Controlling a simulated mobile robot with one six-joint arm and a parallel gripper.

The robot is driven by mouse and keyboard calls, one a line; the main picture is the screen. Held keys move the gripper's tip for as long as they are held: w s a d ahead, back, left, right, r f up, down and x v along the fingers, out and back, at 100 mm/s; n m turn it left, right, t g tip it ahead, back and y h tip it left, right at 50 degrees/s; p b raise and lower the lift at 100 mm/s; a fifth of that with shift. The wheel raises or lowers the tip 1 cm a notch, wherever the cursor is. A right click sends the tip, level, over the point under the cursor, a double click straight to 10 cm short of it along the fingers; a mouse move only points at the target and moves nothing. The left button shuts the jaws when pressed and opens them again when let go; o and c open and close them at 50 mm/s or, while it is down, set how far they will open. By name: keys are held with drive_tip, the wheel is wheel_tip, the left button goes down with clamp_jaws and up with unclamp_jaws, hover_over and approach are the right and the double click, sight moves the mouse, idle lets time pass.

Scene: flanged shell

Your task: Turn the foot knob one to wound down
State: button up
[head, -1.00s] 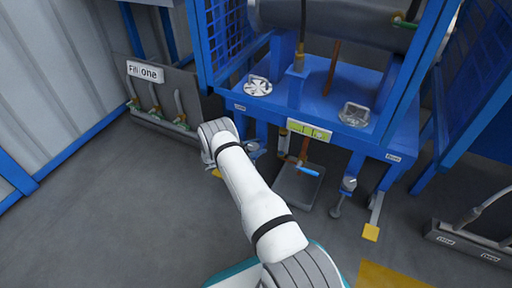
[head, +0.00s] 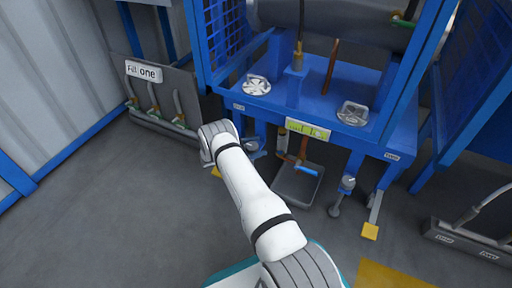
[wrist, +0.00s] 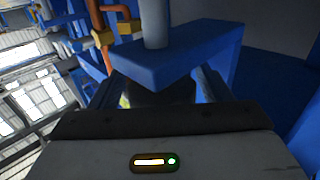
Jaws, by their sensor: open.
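My gripper (wrist: 155,84) shows in the wrist view with its two fingers apart. Between them is a dark, shadowed shape, perhaps a knob; I cannot tell whether they touch it. Just beyond is a blue block (wrist: 195,52) with a grey rod (wrist: 153,22) standing from it. In the head view my arm reaches to the blue stand's left front leg, where a small grey foot knob (head: 252,147) shows, partly hidden behind my wrist. The nearby label on the stand is too small to read surely. My fingers are hidden in this view.
The blue stand (head: 300,103) carries two clear handwheels. A second foot knob (head: 347,184) is at its right. A grey tray (head: 297,184) and blue-handled lever (head: 305,167) lie between the legs. The "Fill one" panel (head: 160,100) stands left. The floor at front left is clear.

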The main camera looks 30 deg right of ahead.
drive_tip(key=w+a+p, duration=0.1)
drive_tip(key=a, duration=0.6)
drive_tip(key=shift+a+p, duration=0.35)
drive_tip(key=shift+a, duration=0.05)
